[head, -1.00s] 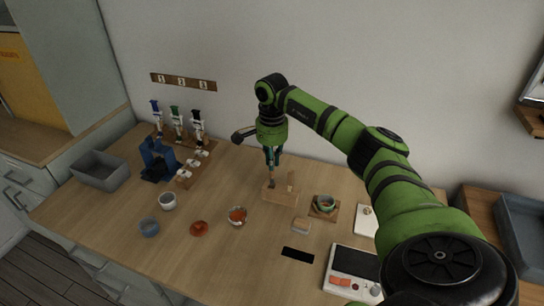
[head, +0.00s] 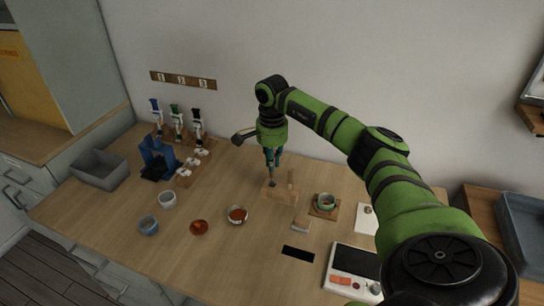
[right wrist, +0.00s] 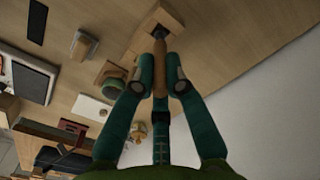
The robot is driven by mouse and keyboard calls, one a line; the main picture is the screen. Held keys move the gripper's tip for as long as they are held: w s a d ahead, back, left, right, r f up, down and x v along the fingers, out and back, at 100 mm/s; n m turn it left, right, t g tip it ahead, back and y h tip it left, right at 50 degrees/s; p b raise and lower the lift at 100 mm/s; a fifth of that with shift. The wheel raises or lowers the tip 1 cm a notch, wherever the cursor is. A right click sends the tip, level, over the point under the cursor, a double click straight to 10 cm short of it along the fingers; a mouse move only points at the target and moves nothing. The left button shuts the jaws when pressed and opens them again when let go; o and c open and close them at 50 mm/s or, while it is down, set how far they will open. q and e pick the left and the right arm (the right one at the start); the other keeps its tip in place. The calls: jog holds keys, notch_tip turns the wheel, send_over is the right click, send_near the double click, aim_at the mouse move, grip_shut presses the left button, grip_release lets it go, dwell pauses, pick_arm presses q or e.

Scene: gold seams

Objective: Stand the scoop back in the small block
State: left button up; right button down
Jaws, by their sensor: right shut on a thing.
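The small block (head: 280,196) is pale wood and stands near the middle of the counter, with an upright piece at its right end. My right gripper (head: 271,170) points down just above it. In the right wrist view, the gripper (right wrist: 161,78) is shut on the scoop's brown handle (right wrist: 160,58). The scoop's dark lower end meets the small block (right wrist: 158,14) there. How deep it sits in the block is hidden. The scoop looks about upright in the head view. My left gripper is in neither view.
A dish of red-brown powder (head: 237,215) and a red lid-like piece (head: 199,228) lie left of the block. A scale-like device (head: 353,272) is at front right.

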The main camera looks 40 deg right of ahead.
aim_at(272, 177)
jog(key=shift+f+b, duration=1.25)
jog(key=shift+f, duration=0.75)
dwell(1.1)
jog(key=c, duration=1.2)
grip_release()
jog(key=shift+r, duration=0.1)
jog(key=shift+r+p, duration=1.9)
jog(key=shift+r, duration=0.55)
